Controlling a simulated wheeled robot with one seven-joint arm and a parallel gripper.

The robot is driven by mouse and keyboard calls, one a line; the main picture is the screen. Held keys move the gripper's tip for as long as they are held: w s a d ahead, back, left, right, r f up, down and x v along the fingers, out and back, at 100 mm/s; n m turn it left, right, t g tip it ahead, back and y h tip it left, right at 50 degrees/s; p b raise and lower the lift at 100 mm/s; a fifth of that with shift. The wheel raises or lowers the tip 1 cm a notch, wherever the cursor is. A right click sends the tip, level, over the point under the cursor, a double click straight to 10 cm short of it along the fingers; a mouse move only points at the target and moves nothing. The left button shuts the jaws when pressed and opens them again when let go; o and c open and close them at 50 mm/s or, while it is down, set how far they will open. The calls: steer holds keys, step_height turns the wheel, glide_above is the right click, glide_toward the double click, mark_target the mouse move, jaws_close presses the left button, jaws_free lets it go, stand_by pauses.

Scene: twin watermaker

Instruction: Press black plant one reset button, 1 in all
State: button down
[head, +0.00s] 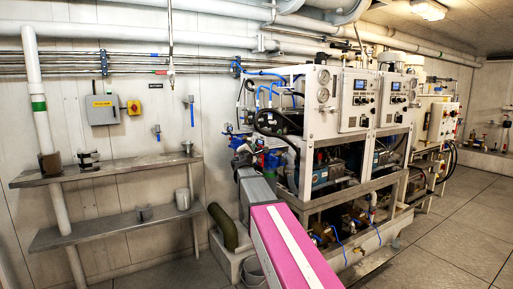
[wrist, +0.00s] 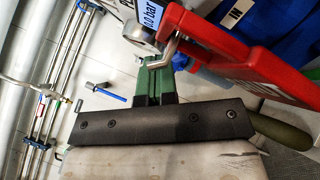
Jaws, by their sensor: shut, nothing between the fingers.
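Two white watermaker cabinets stand side by side in the head view. The nearer cabinet (head: 318,118) has a control panel (head: 358,101) with a small blue display and dark controls, too small to tell which is the black reset button. My gripper (wrist: 155,65) shows in the wrist view with its green, black-edged fingers together and empty. It points towards a metal gauge with a "0.0 bar" display (wrist: 151,17) and a red framed part (wrist: 240,60). In the head view my arm reaches to the left of the nearer cabinet, and the fingers cannot be made out there. No reset button is discernible in the wrist view.
The farther cabinet (head: 393,99) stands to the right. Hoses and pumps crowd the rack below. Metal shelves (head: 105,171) line the left wall. Pipes (wrist: 48,95) run along the left of the wrist view. The floor (head: 455,235) at right is clear.

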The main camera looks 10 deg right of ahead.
steer(key=shift+s+a, duration=0.2)
steer(key=shift+a, duration=0.45)
steer(key=shift+a, duration=0.1)
steer(key=a, duration=0.1)
steer(key=s+a, duration=0.1)
steer(key=a, duration=0.2)
steer(key=shift+s+a, duration=0.25)
steer(key=shift+s, duration=0.05)
stand_by(0.5)
steer(key=s+d+f+m+g, duration=0.3)
steer(key=s+f+m, duration=0.15)
steer(key=f, duration=0.45)
steer(key=s+d+f+m+g+y, duration=0.1)
steer(key=s+d+f+m+g, duration=0.3)
steer(key=f, duration=0.5)
steer(key=s+d+f+m+g, duration=0.1)
steer(key=s+f+m+g, duration=0.2)
steer(key=s+f, duration=0.45)
steer(key=s+a+f+m+g+y, duration=0.3)
steer(key=s+f+g+y, duration=0.1)
steer(key=s+f, duration=0.5)
steer(key=s+a+f+m+g+y, duration=0.3)
steer(key=s+f+m+g+y, duration=0.1)
steer(key=s+f, duration=0.6)
steer(key=shift+s+f+y, duration=0.25)
steer(key=shift+s+y, duration=0.05)
steer(key=shift+s, duration=0.45)
